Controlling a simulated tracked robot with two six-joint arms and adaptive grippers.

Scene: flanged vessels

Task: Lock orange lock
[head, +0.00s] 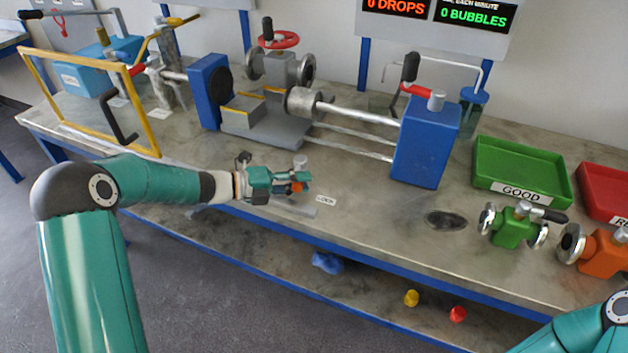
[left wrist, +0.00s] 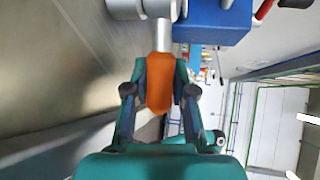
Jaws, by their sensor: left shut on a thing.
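The orange lock handle (head: 299,187) sits at the front of the bench, left of a small white label (head: 326,200) that seems to read LOCK. My left gripper (head: 290,182) is shut on this handle. In the left wrist view, the orange handle (left wrist: 159,80) lies between the two fingers of my left gripper (left wrist: 159,92). A metal rod runs from its far end to a grey metal part (left wrist: 140,8). My right gripper is outside the head view; only part of my right arm shows at the lower right.
Behind stands a test rig with blue end blocks (head: 425,145) and a red-wheeled valve (head: 279,65). A yellow frame (head: 85,120) stands at left. Right are a green tray (head: 520,170), a red tray (head: 605,190), a green valve (head: 512,228) and an orange valve (head: 600,252).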

